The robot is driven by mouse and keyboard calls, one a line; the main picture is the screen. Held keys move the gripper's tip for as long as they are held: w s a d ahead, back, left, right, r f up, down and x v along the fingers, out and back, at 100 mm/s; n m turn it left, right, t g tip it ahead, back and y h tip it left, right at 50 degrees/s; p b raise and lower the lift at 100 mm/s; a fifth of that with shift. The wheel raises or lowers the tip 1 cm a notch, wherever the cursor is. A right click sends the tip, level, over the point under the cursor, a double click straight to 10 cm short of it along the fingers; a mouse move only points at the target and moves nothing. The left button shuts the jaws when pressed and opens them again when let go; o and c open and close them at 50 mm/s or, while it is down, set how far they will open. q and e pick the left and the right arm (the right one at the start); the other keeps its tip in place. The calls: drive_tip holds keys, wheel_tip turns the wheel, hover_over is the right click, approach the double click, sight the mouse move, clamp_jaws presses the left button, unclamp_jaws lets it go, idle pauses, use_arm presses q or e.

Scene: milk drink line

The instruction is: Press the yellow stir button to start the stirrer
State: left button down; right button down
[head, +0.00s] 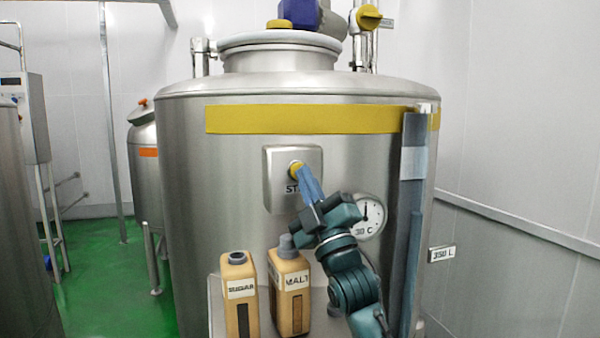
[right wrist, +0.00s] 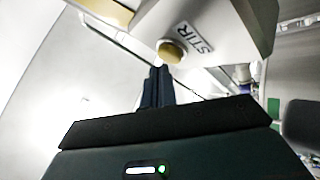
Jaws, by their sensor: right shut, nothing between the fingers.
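The yellow stir button (head: 296,168) sits on a grey metal box (head: 280,195) on the front of the big steel tank (head: 225,200). The box's label is partly covered by my right gripper in the head view. In the right wrist view the button (right wrist: 172,51) shows beside the label STIR. My right gripper (head: 303,172) is shut and empty, its blue fingertips at the button's lower right edge. In the right wrist view the fingertips (right wrist: 160,70) lie just below the button; I cannot tell whether they touch it. My left gripper is not in view.
A SUGAR carton (head: 240,297) and a MALT carton (head: 289,290) stand on a shelf below the box. A dial gauge (head: 371,217) is right of my gripper. A vertical sight tube (head: 411,200) runs down the tank's right side.

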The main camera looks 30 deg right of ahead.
drive_tip(key=shift+w+d, duration=0.1)
drive_tip(key=shift+w, duration=0.35)
idle(0.6)
drive_tip(key=shift+s, duration=0.1)
drive_tip(key=shift+s+a, duration=0.2)
drive_tip(key=shift+s, duration=0.6)
drive_tip(key=s, duration=0.3)
drive_tip(key=s+a, duration=0.1)
drive_tip(key=s, duration=0.1)
drive_tip(key=shift+s+a+p, duration=0.2)
drive_tip(key=shift+s+p, duration=0.15)
drive_tip(key=shift+s, duration=0.05)
idle(0.3)
